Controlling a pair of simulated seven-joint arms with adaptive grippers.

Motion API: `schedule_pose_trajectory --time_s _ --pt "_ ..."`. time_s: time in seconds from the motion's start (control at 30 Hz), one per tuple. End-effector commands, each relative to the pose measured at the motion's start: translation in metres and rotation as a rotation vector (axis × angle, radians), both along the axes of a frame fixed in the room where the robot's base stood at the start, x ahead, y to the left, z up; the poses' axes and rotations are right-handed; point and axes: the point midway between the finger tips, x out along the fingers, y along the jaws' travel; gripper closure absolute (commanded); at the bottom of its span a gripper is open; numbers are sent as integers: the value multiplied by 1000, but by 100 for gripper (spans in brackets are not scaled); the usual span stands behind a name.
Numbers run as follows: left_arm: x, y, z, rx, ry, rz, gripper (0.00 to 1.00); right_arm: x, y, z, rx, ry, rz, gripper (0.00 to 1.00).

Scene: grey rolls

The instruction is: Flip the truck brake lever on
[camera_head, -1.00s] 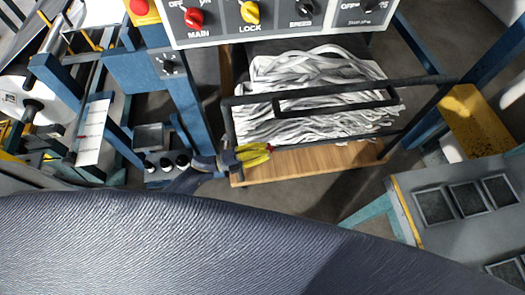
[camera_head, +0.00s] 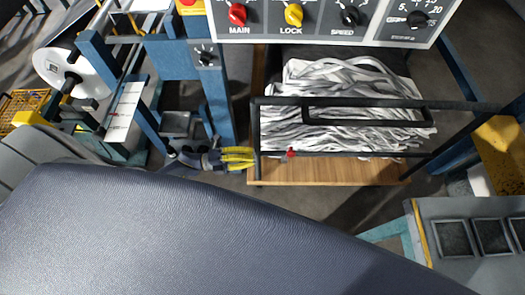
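A truck (camera_head: 418,106) with a black tubular frame stands at the centre right, loaded with grey-white strips. A small red piece (camera_head: 291,153) sits on its lower front bar, above the wooden deck; it may be the brake lever's tip, but its on or off position is too small to tell. My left gripper (camera_head: 250,157), with yellow fingers, is left of the red piece, apart from it, near the truck's left front corner. The gap between its fingers is unclear. My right gripper is not in view.
A control panel (camera_head: 320,35) with red, yellow and black knobs hangs over the truck. A blue post (camera_head: 217,100) stands left of it. A grey table with dark trays (camera_head: 455,238) is at the lower right. A large dark padded surface fills the bottom.

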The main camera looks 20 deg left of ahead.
Motion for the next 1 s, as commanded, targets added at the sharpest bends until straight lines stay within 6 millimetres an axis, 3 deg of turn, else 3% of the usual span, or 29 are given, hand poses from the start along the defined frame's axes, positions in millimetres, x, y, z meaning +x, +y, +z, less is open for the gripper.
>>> schedule_pose_trajectory --time_s 0.3,0.63,0.77,0.87,1.0 --pt "-7 13 0 1 0 0 100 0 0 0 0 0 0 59" --pt "-6 14 0 1 -2 0 100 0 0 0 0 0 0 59" --pt "4 7 4 -10 -14 -1 100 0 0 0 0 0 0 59" --pt "9 0 -9 -42 30 -2 100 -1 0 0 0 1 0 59" --pt "6 -5 -23 -238 253 -58 100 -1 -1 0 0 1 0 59"
